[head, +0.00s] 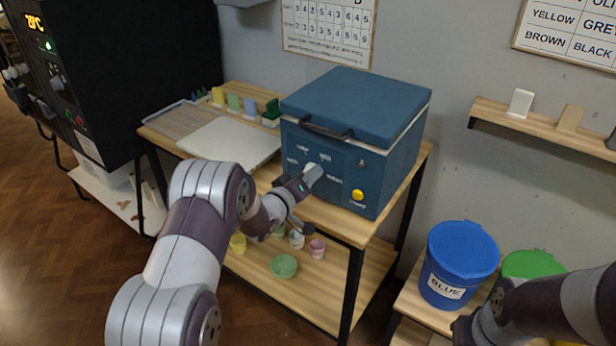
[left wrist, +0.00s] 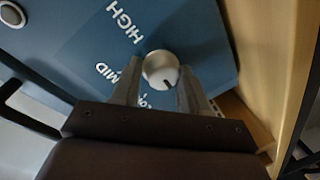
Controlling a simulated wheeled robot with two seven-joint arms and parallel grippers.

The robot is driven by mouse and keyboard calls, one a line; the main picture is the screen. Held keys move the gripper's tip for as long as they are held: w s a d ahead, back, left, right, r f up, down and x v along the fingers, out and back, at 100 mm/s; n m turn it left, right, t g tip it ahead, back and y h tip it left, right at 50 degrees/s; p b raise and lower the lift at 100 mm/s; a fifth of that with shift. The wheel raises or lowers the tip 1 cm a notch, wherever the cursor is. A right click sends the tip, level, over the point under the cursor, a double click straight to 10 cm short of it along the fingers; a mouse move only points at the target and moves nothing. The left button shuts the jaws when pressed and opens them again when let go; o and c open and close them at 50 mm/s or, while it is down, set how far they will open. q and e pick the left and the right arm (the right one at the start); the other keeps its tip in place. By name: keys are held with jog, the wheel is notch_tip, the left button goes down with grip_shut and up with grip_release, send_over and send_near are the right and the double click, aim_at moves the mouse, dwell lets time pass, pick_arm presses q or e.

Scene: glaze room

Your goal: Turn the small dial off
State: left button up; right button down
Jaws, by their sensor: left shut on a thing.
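The small dial (left wrist: 161,68) is a round pale knob with a short dark pointer mark, on the front panel of a blue box-shaped kiln (head: 375,185). My left gripper (left wrist: 160,85) is shut on the dial, one finger on each side. In the left wrist view the mark points down and slightly right. The words HIGH and MID show beside the dial; a third label is partly hidden by the gripper. In the head view my left gripper (head: 310,175) covers the dial's place on the panel. My right gripper (head: 465,328) is partly in view at the lower right; its fingers are unclear.
A yellow button (head: 358,195) sits right of the dial on the kiln front. A dark handle (head: 326,130) runs along the lid edge. The kiln stands on a wooden table (head: 330,222) with a white board (head: 230,143). A blue bucket (head: 458,262) stands at the right.

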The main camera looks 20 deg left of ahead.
pick_arm(q)
jog(key=shift+a+f, duration=0.1)
jog(key=shift+f, duration=0.05)
jog(key=o, duration=0.9)
jog(key=shift+o, duration=0.2)
jog(key=shift+a, duration=0.15)
jog(key=shift+s, duration=0.1)
jog(key=shift+s, duration=0.3)
jog(key=v, duration=1.2)
jog(key=shift+b, duration=0.3)
jog(key=shift+w, duration=0.1)
